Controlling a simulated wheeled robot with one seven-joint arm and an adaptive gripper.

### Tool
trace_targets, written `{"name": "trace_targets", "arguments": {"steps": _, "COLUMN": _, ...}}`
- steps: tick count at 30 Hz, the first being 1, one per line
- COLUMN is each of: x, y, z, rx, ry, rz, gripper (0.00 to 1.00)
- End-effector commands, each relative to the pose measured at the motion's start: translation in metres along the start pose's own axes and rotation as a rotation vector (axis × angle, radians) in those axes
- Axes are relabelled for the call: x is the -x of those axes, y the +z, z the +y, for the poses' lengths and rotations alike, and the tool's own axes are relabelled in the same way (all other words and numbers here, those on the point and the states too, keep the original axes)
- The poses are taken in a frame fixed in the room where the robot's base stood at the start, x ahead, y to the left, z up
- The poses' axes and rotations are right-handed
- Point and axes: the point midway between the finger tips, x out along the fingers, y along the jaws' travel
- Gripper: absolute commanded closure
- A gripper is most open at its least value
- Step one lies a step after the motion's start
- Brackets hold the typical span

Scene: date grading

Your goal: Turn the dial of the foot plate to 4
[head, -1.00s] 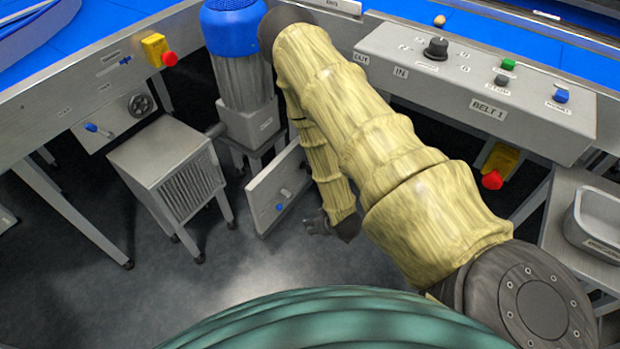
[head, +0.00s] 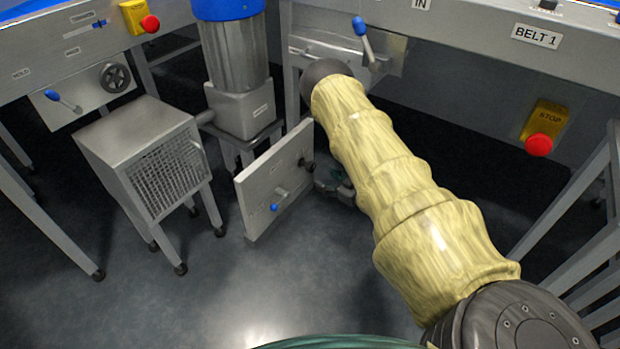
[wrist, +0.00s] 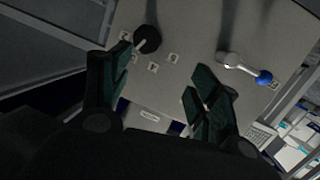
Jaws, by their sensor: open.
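The foot plate (head: 258,187) is a pale upright panel low down near the middle of the head view. Its black dial (wrist: 147,39) shows in the upper left of the wrist view, with several small number labels around its lower side, too small to read surely. A pale mark on the dial points to the lower left. A lever with a blue knob (wrist: 264,77) sits right of it on the plate. My gripper (wrist: 157,80) is open and empty, its fingers in front of the plate, the left finger just below the dial. In the head view my forearm hides part of it.
A grey box with a mesh front (head: 168,170) stands left of the plate, and a blue-topped motor (head: 232,55) behind it. A red stop button (head: 538,145) and a blue-knobbed lever (head: 361,30) are on the right-hand structure. The floor in front is clear.

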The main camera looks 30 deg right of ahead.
Motion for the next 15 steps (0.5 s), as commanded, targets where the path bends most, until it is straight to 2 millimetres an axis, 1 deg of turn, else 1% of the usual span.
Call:
{"name": "trace_targets", "arguments": {"steps": 1, "x": -0.005, "y": 0.017, "z": 0.007, "rx": 0.014, "ry": -0.015, "rz": 0.03, "gripper": 0.38}}
{"name": "trace_targets", "arguments": {"steps": 3, "x": -0.008, "y": 0.021, "z": 0.015, "rx": 0.029, "ry": -0.04, "rz": 0.072, "gripper": 0.38}}
{"name": "trace_targets", "arguments": {"steps": 9, "x": -0.013, "y": 0.028, "z": 0.033, "rx": 0.064, "ry": -0.103, "rz": 0.16, "gripper": 0.38}}
{"name": "trace_targets", "arguments": {"steps": 15, "x": -0.014, "y": 0.028, "z": 0.039, "rx": 0.077, "ry": -0.134, "rz": 0.198, "gripper": 0.38}}
